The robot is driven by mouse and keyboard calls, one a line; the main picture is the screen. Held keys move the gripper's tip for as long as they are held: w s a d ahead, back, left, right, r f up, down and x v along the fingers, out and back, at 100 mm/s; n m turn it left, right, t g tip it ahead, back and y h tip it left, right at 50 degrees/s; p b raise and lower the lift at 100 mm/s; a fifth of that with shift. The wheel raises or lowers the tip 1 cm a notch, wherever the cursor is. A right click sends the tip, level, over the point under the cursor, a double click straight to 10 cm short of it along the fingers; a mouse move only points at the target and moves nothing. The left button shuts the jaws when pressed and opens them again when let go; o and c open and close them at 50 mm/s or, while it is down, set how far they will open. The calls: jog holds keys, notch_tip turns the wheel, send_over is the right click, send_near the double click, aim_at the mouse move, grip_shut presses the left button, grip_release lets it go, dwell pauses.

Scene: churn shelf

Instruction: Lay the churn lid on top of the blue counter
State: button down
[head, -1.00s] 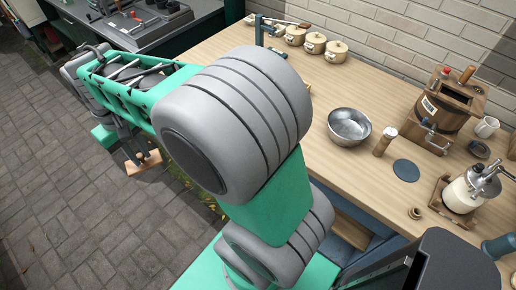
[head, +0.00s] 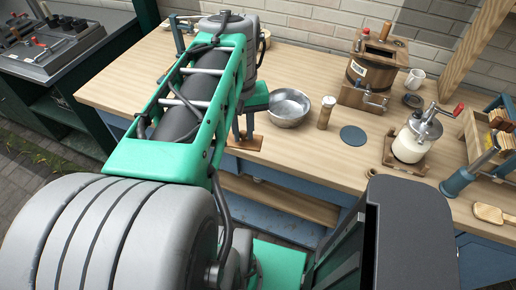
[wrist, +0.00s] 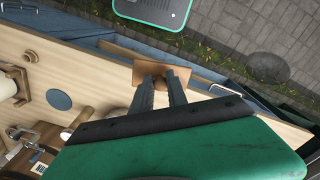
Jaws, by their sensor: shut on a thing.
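The churn lid, a brown wooden board with a small grip, shows in the head view (head: 252,144) and in the wrist view (wrist: 181,74). My gripper (head: 243,128) is shut on its grip and holds it roughly flat. In the wrist view, my two fingers (wrist: 160,84) close on the grip. The lid overlaps the front edge of the blue counter's wooden top (head: 310,160); how high it is above cannot be told. The wooden churn (head: 366,74) with a crank stands at the back of the counter, its top open.
A glass jar with a crank (head: 412,143) stands at the right. The counter front between mat and lid is bare.

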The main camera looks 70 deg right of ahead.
jog(key=s+a+m, duration=0.1)
jog(key=s+m, duration=0.1)
jog(key=s, duration=0.5)
jog(key=w+d+f, duration=0.1)
jog(key=d+f, duration=0.2)
jog(key=d, duration=0.1)
jog(key=w+d+f+p, duration=0.1)
jog(key=w+d+f, duration=0.1)
jog(key=d+f, duration=0.2)
jog(key=w+d+f+p, duration=0.1)
jog(key=w+d+f, duration=0.1)
jog(key=d+f, duration=0.1)
jog(key=shift+d+f, duration=0.3)
jog(key=shift+d, duration=0.55)
notch_tip(320, 180, down, 2)
jog(key=shift+f+p, duration=0.25)
jog(key=shift+p, duration=0.15)
jog(key=shift+f, duration=0.4)
jog(key=c, duration=1.3)
grip_release()
